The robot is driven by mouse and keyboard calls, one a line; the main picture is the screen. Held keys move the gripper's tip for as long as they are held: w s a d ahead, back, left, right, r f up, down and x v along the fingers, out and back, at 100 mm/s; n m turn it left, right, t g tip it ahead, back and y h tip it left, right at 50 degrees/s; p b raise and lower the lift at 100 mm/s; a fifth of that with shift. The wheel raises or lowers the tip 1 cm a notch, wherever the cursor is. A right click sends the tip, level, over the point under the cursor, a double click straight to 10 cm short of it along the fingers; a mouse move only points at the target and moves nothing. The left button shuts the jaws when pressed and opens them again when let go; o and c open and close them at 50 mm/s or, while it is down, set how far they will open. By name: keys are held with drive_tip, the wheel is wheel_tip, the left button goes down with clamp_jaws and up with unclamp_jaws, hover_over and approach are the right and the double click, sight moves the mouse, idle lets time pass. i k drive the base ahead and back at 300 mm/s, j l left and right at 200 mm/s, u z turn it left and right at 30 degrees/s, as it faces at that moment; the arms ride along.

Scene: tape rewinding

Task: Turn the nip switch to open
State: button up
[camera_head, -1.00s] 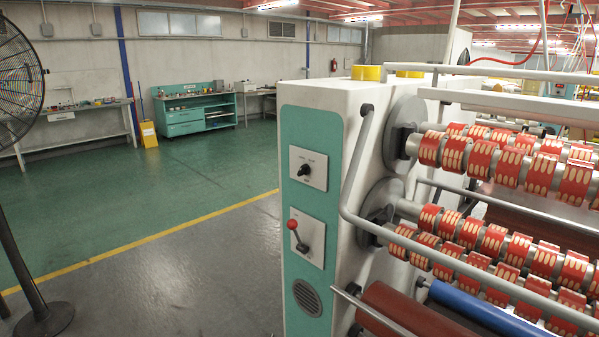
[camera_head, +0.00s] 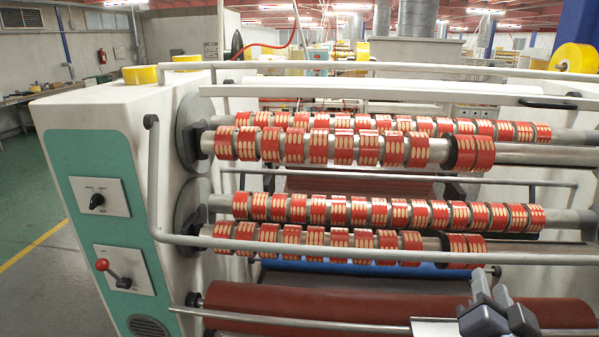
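A black rotary switch (camera_head: 97,201) sits on a light plate (camera_head: 82,187) on the machine's teal side panel (camera_head: 93,150), at left. Its pointer seems to slant, but its exact setting is too small to tell. Below it, a lever with a red ball (camera_head: 102,265) sits on a second plate (camera_head: 142,258), the ball tilted up and left. The labels are too small to read, so I cannot tell which is marked nip. My gripper (camera_head: 491,285) is at the lower right, far from both controls. Its two grey fingers are apart, with nothing seen between them.
Rollers with red-and-cream rings (camera_head: 340,148) span the machine. A bent grey rail (camera_head: 153,185) runs down beside the panel and across the front. A dark red roller (camera_head: 300,303) and a metal bar (camera_head: 290,323) lie low in front. Green floor (camera_head: 20,190) is free at far left.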

sight(96, 200)
drive_tip(key=j, duration=0.5)
drive_tip(key=j+u, duration=0.15)
drive_tip(key=j, duration=0.35)
drive_tip(key=i+j, duration=0.15)
drive_tip(key=j, duration=0.35)
drive_tip(key=j+u, duration=0.15)
drive_tip(key=j, duration=0.35)
drive_tip(key=i+j, duration=0.15)
drive_tip(key=j, duration=0.35)
drive_tip(key=i+j+u, duration=0.1)
drive_tip(key=j, duration=0.4)
drive_tip(key=i+j+u, duration=0.1)
drive_tip(key=j, duration=0.4)
